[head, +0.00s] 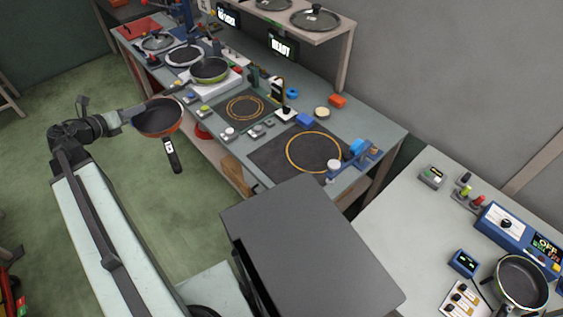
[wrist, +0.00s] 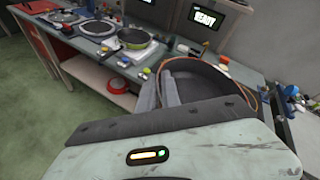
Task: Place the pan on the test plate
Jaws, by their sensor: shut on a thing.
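A dark pan with a copper-orange outside (head: 159,118) is held out over the floor, left of the long bench, its black handle pointing down. My gripper (head: 136,112) is shut on the left side of this pan. In the wrist view the grey fingers (wrist: 159,92) meet the pan's wall, and its dark inside (wrist: 207,88) faces up; the exact grip is partly hidden. Two dark mats with orange rings lie on the bench, a smaller one (head: 228,113) and a larger one (head: 273,159), both without a pan. I cannot tell which surface is the test plate.
A green-rimmed pan (head: 210,70) stands on a white unit (head: 217,86) on the bench (head: 384,131). Blue fixtures (head: 357,147) border the larger mat. A dark box-shaped block (head: 305,240) covers the near middle. Another pan (head: 521,280) stands on the right table (head: 400,215). Green floor is clear.

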